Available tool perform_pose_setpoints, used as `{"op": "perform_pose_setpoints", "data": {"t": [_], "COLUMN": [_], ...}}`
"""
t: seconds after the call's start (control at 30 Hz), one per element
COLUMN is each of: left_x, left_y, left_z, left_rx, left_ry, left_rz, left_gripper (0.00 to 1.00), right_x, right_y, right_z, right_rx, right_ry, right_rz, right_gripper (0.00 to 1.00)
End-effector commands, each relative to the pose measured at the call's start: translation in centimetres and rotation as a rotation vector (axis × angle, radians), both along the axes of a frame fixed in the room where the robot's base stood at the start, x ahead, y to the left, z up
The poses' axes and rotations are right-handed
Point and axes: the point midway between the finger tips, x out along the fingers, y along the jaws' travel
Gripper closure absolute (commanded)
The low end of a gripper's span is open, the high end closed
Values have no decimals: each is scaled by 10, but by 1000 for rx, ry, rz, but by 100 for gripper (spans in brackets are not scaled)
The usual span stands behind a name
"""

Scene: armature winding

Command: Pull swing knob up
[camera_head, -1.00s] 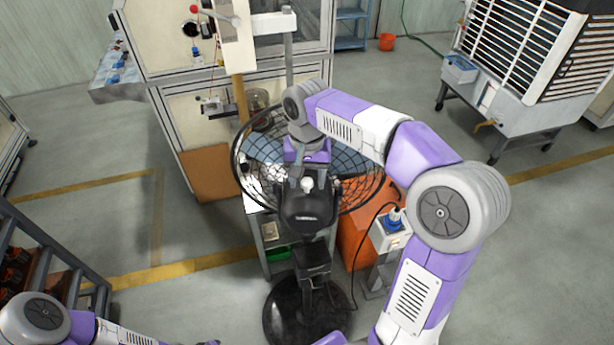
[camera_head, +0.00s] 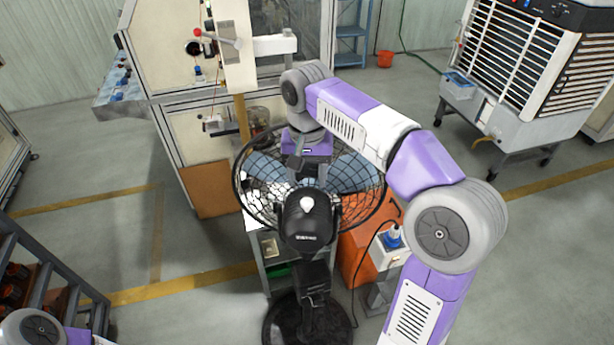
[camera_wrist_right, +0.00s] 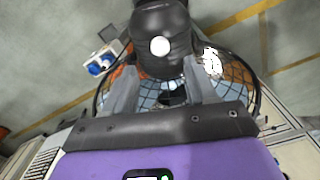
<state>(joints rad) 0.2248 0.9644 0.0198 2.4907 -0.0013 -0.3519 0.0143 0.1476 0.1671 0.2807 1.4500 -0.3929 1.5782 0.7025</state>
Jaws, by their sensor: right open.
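The swing knob (camera_head: 307,203) is a small pale knob on top of the black motor housing (camera_head: 305,222) of a standing fan. It also shows as a white disc (camera_wrist_right: 160,46) in the right wrist view. How far it stands out of the housing is unclear. My right gripper (camera_head: 306,178) is over the fan, on the cage side of the knob. My left gripper is out of view.
The round wire fan cage (camera_head: 376,190) is just behind and under my right gripper. An orange box (camera_head: 355,246) and a white socket box (camera_head: 388,254) stand right of the fan. A beige machine cabinet (camera_head: 185,150) is behind left. Open floor lies to the left.

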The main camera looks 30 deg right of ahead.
Motion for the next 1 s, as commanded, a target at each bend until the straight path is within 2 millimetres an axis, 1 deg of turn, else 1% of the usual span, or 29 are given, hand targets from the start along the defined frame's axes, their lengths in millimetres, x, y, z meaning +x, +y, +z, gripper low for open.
{"op": "perform_pose_setpoints", "data": {"t": [0.03, 0.1, 0.17, 0.2, 0.27, 0.3, 0.4, 0.5, 0.6, 0.67, 0.77, 0.87, 1.0], "left_x": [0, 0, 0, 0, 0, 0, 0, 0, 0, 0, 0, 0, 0], "left_y": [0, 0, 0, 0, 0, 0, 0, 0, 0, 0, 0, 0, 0], "left_z": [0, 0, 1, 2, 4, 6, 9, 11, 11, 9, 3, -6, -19], "left_rx": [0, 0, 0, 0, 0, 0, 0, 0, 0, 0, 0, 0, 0], "left_ry": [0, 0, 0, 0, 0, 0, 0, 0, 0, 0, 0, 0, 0], "left_rz": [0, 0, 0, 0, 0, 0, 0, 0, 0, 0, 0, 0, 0], "left_gripper": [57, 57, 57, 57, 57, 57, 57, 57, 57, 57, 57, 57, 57], "right_x": [0, 1, 3, 5, 9, 11, 14, 14, 14, 13, 12, 11, 9], "right_y": [0, 0, 0, 0, 0, 1, 2, 4, 5, 5, 4, 4, 4], "right_z": [0, 1, 7, 13, 27, 36, 58, 74, 81, 79, 68, 50, 19], "right_rx": [0, 0, 0, 0, 0, 0, -2, -2, -1, -2, -2, -1, -1], "right_ry": [0, 0, 2, 6, 12, 18, 34, 49, 58, 60, 63, 63, 63], "right_rz": [0, 5, 26, 48, 95, 131, 218, 284, 322, 330, 331, 331, 330], "right_gripper": [45, 56, 65, 71, 80, 86, 100, 100, 100, 100, 100, 100, 100]}}
